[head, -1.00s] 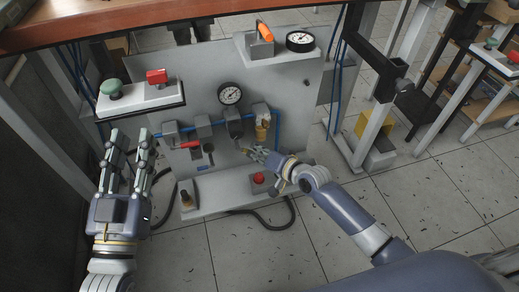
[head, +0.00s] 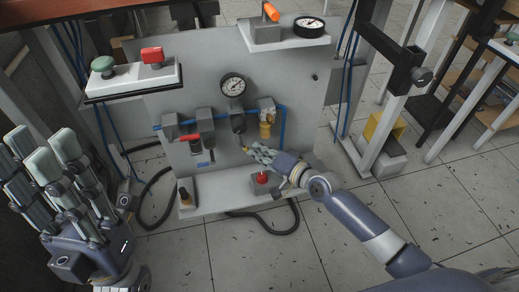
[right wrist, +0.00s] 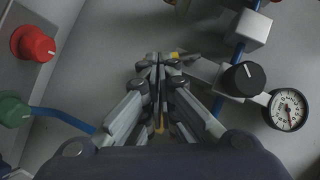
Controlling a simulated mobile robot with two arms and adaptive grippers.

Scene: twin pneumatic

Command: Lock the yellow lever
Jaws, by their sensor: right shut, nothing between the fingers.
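A grey panel (head: 290,100) stands upright in front of me, carrying valves and a gauge. The small yellow lever (head: 246,149) is low on the panel, right at my right gripper's tips. A bit of yellow also shows beside the fingertips in the right wrist view (right wrist: 174,55). My right gripper (head: 256,152) is shut and empty, its tips against or very near the lever; I cannot tell if they touch. The fingers hide part of the lever. My left gripper (head: 48,150) is open and empty at the far left, away from the panel.
A red-handled valve (head: 188,138) and a brass-coloured filter (head: 267,118) sit on the blue line. A red button (head: 262,178) is below my right gripper. A shelf with green and red buttons (head: 135,80) juts out at upper left. A black hose lies on the floor.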

